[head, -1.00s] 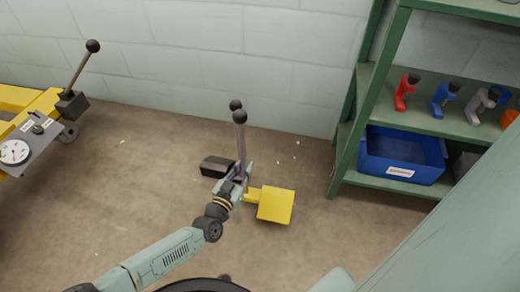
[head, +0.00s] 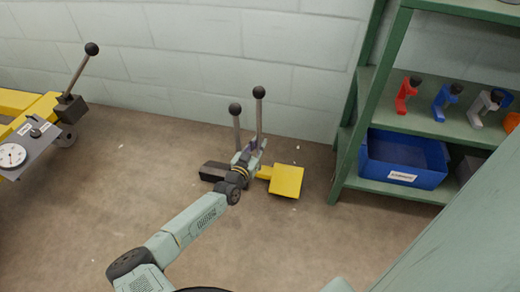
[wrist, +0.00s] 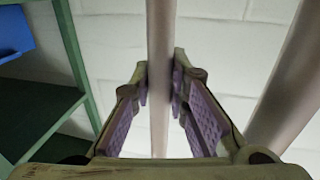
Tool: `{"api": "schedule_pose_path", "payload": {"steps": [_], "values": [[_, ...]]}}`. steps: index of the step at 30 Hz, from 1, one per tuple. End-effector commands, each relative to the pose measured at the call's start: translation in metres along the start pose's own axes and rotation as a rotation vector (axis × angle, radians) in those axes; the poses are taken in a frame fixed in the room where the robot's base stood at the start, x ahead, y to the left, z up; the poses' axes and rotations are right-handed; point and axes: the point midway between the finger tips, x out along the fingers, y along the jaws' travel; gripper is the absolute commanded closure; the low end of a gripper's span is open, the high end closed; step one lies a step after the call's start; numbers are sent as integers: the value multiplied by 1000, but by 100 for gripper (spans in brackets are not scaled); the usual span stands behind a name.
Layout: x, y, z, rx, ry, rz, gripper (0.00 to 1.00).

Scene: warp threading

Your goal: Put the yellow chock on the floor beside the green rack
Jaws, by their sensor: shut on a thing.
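The yellow chock (head: 286,181) is a flat yellow block with a yellow arm reaching left and a tall grey rod (head: 259,118) topped by a black ball. It is at or just above the floor; I cannot tell which. It stands left of the green rack (head: 341,175), with a small gap of bare floor between them. My gripper (head: 251,152) is shut on the rod, low down, and hides the rod's foot. In the wrist view the rod (wrist: 160,60) runs upright between the purple finger pads.
A dark block (head: 212,171) lies just left of my gripper, and a second ball-topped rod (head: 237,130) stands close by. The rack holds a blue bin (head: 402,160) and coloured clamp-like items. A yellow machine (head: 35,115) stands far left. The pale wall is close behind.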

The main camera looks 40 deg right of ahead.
Motion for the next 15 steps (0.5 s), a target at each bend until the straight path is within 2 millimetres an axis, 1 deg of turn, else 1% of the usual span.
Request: {"api": "schedule_pose_path", "payload": {"steps": [2, 7, 15], "values": [[4, -1, -2, -2, 6, -1, 100], [12, -2, -1, -3, 6, -1, 100], [12, -2, 24, -3, 6, -2, 100]]}}
